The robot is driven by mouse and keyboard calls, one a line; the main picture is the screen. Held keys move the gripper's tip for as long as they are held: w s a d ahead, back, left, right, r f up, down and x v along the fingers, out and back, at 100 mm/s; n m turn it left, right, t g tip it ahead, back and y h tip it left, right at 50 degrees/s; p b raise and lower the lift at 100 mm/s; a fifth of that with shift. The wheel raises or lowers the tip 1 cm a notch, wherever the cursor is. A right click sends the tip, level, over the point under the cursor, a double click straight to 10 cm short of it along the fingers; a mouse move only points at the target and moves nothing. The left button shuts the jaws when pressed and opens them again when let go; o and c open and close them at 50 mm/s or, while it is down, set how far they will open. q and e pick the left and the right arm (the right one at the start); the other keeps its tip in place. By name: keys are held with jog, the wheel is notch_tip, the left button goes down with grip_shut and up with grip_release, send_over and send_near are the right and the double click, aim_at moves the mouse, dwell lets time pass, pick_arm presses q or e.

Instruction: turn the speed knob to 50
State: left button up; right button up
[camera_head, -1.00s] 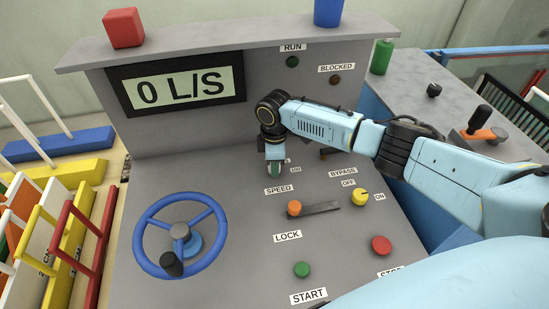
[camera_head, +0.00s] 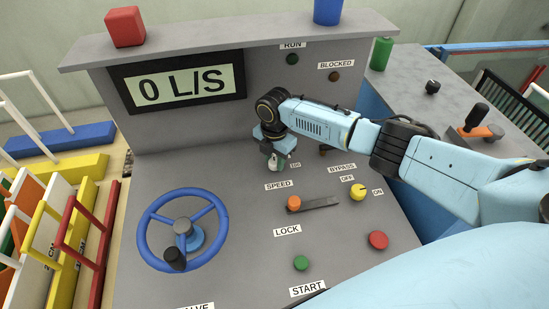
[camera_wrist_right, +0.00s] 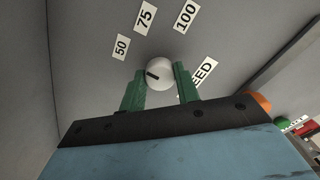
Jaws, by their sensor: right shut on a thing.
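The speed knob is a small white round knob with a black mark (camera_wrist_right: 161,72) in the right wrist view. Its mark lies on the left side of its face; the exact number it points at is hard to read off. My right gripper (camera_head: 278,162) has green fingers, one on each side of the knob, shut on it. The gripper also shows in the wrist view (camera_wrist_right: 160,88). Scale labels 50 (camera_wrist_right: 121,47), 75 (camera_wrist_right: 145,17) and 100 (camera_wrist_right: 186,16) stand around the knob. The SPEED label (camera_head: 278,185) is below it. The display (camera_head: 183,85) reads 0 L/S. My left gripper is out of view.
An orange-tipped lock lever (camera_head: 294,203), a yellow bypass knob (camera_head: 358,192), a red button (camera_head: 378,240) and a green start button (camera_head: 301,263) sit nearby on the console. A blue valve wheel (camera_head: 148,250) is at left. My right arm hides part of the panel.

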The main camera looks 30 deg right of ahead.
aim_at(274, 161)
jog(key=shift+n, duration=0.7)
jog(key=o, duration=1)
jog(key=shift+c, duration=0.2)
jog(key=shift+r, duration=0.1)
notch_tip(274, 161, up, 13)
jog(key=shift+r, duration=0.15)
